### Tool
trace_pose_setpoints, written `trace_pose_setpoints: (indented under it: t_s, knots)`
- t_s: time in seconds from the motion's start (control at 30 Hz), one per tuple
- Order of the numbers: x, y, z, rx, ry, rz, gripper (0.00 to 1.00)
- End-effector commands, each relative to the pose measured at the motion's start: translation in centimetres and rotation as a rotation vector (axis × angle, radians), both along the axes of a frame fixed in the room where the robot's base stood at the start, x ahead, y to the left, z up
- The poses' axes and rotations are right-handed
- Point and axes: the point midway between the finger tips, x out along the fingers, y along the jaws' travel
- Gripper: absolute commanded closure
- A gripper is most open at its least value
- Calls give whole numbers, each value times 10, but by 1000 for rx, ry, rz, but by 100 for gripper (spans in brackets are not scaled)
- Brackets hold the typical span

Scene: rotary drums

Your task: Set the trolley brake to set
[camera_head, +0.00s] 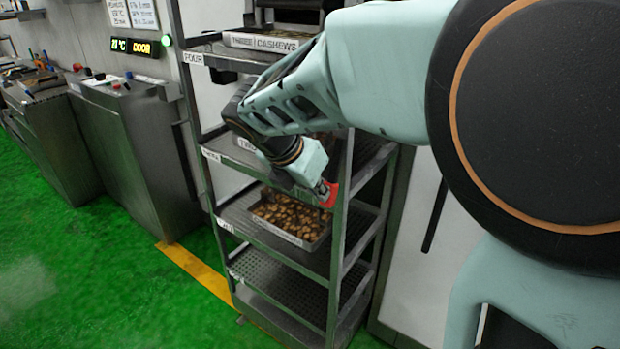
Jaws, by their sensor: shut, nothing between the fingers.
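The trolley (343,225) is a tall grey metal rack with several labelled shelves, standing in the middle of the view. My arm reaches in from the right, and my gripper (325,190) is at the trolley's front right post, around the middle shelves. Its fingers are small and partly blurred; it appears shut and empty. A small red part shows right at the fingertips, by the post; I cannot tell whether it belongs to the gripper or to the trolley brake. No brake can be clearly made out, and its setting cannot be read.
A tray of brown nuts (290,217) sits on a lower shelf, below my gripper. A tray labelled cashews (262,41) is near the top. Steel cabinets (140,150) stand at left. The green floor (100,270) at front left is clear.

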Motion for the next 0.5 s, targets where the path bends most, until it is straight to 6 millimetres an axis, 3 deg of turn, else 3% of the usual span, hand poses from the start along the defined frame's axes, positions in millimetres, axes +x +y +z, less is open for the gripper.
trace_pose_setpoints:
  t_s: [0.03, 0.27, 0.5]
  knots:
    - [2, -1, -12, -25, -30, 4, 100]
    - [12, -10, -15, -119, -147, 1, 100]
    - [20, -16, -16, -113, -145, -2, 100]
